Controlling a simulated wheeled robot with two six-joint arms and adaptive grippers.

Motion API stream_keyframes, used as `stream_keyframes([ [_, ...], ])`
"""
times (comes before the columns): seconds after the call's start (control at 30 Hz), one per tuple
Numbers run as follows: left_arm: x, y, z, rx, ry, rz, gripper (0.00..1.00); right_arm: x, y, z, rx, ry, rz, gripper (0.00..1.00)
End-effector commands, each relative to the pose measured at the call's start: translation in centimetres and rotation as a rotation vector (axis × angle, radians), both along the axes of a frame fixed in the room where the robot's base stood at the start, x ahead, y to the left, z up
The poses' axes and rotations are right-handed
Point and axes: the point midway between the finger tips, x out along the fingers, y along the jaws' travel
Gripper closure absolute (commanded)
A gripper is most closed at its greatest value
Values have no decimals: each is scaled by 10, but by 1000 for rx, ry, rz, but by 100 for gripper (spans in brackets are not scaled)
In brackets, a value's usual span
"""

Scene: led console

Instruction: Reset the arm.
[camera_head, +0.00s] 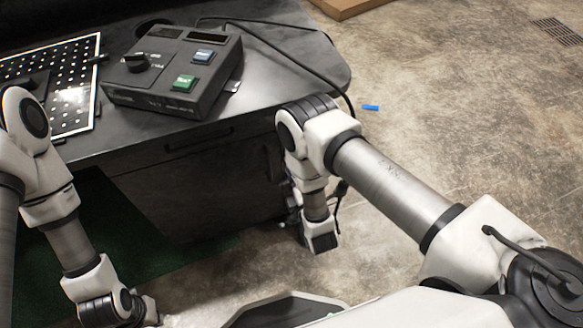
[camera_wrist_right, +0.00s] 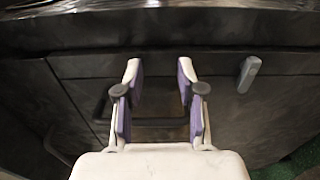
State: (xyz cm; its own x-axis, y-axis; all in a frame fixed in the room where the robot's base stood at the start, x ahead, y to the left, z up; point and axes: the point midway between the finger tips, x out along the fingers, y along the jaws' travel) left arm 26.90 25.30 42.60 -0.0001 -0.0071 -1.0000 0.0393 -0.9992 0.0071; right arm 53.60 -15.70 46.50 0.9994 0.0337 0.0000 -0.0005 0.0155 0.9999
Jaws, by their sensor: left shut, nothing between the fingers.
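The dark control console (camera_head: 170,92) sits on the black desk (camera_head: 285,75). My left gripper (camera_head: 150,311) hangs low at the bottom edge of the head view, in front of the desk, shut and empty, partly cut off. My right gripper (camera_wrist_right: 159,76) is open and empty in the right wrist view, its two fingers apart before the dark desk front. In the head view my right forearm hangs beside the desk's front right.
A perforated panel (camera_head: 72,115) lies on the desk left of the console. A black cable runs from the console over the desk's right edge. A small blue piece (camera_head: 370,107) lies on the concrete floor. A green mat (camera_head: 115,225) lies under the desk.

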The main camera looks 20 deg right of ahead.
Motion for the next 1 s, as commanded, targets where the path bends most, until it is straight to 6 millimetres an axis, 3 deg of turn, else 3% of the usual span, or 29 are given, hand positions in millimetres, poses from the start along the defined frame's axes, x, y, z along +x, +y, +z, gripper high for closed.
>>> stream_keyframes([
  [0.4,0,0,0,0,0,0,100,0,-2,-2,11,14,-1,61],
  [0.57,0,0,0,0,0,0,100,-9,-26,-24,196,230,-47,61],
  [0.67,0,0,0,0,0,0,100,-38,-55,-48,447,500,-174,61],
  [0.8,0,0,0,0,0,0,100,-114,-85,-68,823,860,-506,61],
  [1.0,0,0,0,0,0,0,100,-224,-97,-54,1154,1146,-1033,61],
])
